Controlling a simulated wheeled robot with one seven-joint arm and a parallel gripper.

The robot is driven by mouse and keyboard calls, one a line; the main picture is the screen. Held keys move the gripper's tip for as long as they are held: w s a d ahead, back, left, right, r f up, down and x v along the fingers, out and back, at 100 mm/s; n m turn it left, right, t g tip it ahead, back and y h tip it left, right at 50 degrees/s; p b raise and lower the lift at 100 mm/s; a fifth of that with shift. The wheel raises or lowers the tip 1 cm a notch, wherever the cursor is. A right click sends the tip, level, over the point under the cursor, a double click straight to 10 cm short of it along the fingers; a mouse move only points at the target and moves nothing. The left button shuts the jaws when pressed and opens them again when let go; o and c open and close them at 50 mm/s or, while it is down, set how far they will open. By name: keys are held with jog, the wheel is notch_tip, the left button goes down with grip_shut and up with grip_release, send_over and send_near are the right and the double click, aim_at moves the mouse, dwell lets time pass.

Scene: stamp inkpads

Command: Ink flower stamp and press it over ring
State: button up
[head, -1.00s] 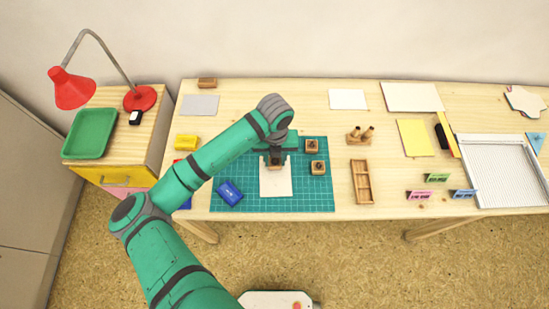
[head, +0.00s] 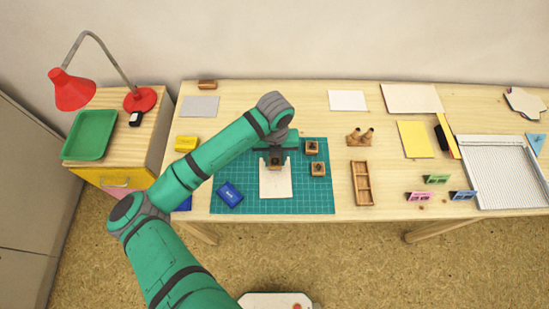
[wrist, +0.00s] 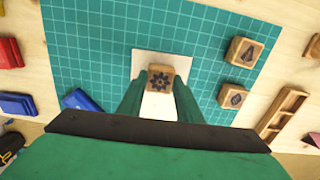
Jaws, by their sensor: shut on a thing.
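My gripper (wrist: 158,92) is shut on the flower stamp (wrist: 160,77), a wooden block with a dark flower on its top. The stamp also shows in the head view (head: 274,160). It is over the upper part of a white sheet of paper (head: 275,185) on the green cutting mat (head: 305,198). I cannot tell whether it touches the paper. The ring is not visible; the stamp and fingers hide part of the paper. A blue inkpad (head: 229,194) lies on the mat at lower left. A yellow inkpad (head: 186,142) lies left of the mat.
Two other wooden stamps, an upper one (head: 312,147) and a lower one (head: 318,169), stand right of the paper. A wooden divided tray (head: 362,184) lies beyond the mat's right edge. The mat's lower right is clear. A red inkpad (wrist: 10,52) lies at the left.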

jog(key=shift+r, duration=0.1)
jog(key=shift+r, duration=2.65)
